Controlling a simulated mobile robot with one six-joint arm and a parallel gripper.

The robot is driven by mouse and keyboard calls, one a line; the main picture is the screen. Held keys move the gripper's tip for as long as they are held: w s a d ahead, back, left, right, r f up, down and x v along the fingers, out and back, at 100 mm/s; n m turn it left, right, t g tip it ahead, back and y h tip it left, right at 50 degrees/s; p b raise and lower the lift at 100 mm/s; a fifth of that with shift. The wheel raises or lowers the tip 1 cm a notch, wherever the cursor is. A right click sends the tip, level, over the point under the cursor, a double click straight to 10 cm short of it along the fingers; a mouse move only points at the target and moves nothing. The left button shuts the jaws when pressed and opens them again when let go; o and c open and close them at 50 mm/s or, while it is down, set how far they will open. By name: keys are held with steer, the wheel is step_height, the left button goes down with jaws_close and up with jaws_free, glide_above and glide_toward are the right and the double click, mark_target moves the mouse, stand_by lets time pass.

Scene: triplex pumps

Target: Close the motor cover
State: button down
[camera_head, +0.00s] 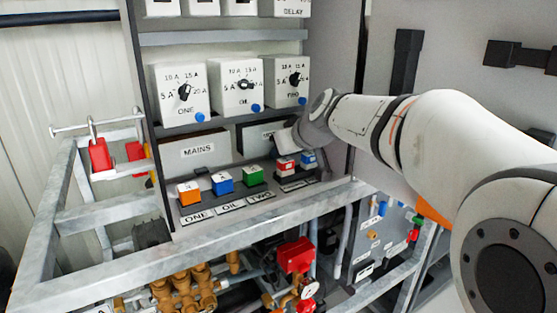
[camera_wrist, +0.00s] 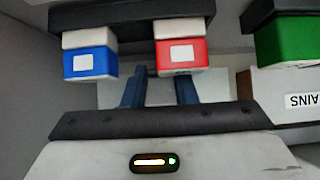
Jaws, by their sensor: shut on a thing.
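The motor cover (camera_head: 257,137) is the pale panel right of the MAINS cover in the head view. Its label is mostly hidden behind my gripper. My gripper (camera_head: 285,143) is at the front of this cover. In the wrist view my gripper (camera_wrist: 160,84) has its two dark blue fingers spaced apart on either side of a pale surface, which looks like the cover (camera_wrist: 155,95). The fingertips and the exact grip are hidden in the head view. I cannot tell how far the cover stands open.
The MAINS cover (camera_head: 197,151) is to the left. Orange (camera_head: 188,193), blue (camera_head: 222,183) and green (camera_head: 252,176) buttons stand below in front. Red (camera_head: 285,164) and blue (camera_head: 308,158) buttons are close under my gripper. White dial boxes (camera_head: 236,87) are above.

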stand_by(0.4)
steer(key=c, duration=1.2)
jaws_free()
steer(key=shift+o, duration=0.2)
steer(key=shift+s, duration=0.1)
steer(key=v, duration=0.7)
steer(key=shift+s+d+r, duration=0.2)
steer(key=shift+s, duration=0.05)
steer(key=shift+s, duration=0.1)
steer(key=s+d+f+m+g+h+p, duration=0.1)
steer(key=s+d+f+m+g+p, duration=0.1)
steer(key=s, duration=0.6)
steer(key=s+d+f+m+g+h+p, duration=0.2)
steer(key=s+d+f+p, duration=0.3)
steer(key=s+f, duration=0.2)
steer(key=s+d+f+m+g+h+p, duration=0.2)
steer(key=s+d+f+p, duration=0.1)
steer(key=s, duration=0.5)
steer(key=shift+s+d+f+p, duration=0.3)
steer(key=shift+s+d+f, duration=0.15)
steer(key=shift+f, duration=0.25)
